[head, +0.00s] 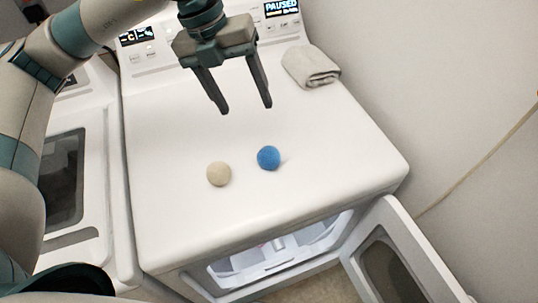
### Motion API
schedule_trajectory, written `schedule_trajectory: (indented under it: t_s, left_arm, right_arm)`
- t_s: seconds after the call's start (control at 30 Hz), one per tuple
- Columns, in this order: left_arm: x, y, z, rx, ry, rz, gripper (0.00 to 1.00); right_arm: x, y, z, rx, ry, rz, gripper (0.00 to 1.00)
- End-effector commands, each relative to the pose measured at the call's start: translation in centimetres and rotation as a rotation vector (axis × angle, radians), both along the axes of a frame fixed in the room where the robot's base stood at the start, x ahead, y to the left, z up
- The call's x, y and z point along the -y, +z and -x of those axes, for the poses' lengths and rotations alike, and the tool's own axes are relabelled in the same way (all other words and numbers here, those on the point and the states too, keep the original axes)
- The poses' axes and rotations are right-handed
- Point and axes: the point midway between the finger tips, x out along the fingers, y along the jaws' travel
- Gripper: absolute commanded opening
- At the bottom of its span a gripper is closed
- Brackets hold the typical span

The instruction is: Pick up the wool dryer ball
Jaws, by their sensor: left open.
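Two balls rest on the white top of the dryer (165,115). One is a cream, wool-looking ball (219,174). The other is a blue ball (268,158), just right of it with a small gap between them. My left gripper (246,108) is open and empty, its fingers pointing down. In the picture it is above and beyond both balls, apart from them. My right gripper is not in view.
A folded grey cloth (311,67) lies at the back right of the top. The dryer door (398,262) hangs open at the front right. A second white machine (85,175) stands to the left. A wall is on the right.

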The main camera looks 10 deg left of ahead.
Motion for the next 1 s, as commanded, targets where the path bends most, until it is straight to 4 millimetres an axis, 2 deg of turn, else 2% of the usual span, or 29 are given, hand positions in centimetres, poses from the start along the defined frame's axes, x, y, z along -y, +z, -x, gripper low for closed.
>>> schedule_trajectory:
  t_s: [0.17,0.5,0.7,1.0]
  left_arm:
    - [0.6,-2.0,0.1,-0.006,-0.002,0.000,0.62]
    - [2.3,-7.7,-0.1,-0.006,-0.001,0.000,0.62]
    - [3.1,-10.3,-0.3,-0.004,-0.001,0.000,0.62]
    - [3.3,-11.2,-0.3,-0.001,-0.001,0.001,0.62]
  right_arm:
    - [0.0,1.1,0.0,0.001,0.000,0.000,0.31]
    - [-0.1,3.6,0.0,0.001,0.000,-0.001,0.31]
    - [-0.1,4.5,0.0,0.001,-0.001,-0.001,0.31]
    - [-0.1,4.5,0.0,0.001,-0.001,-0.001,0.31]
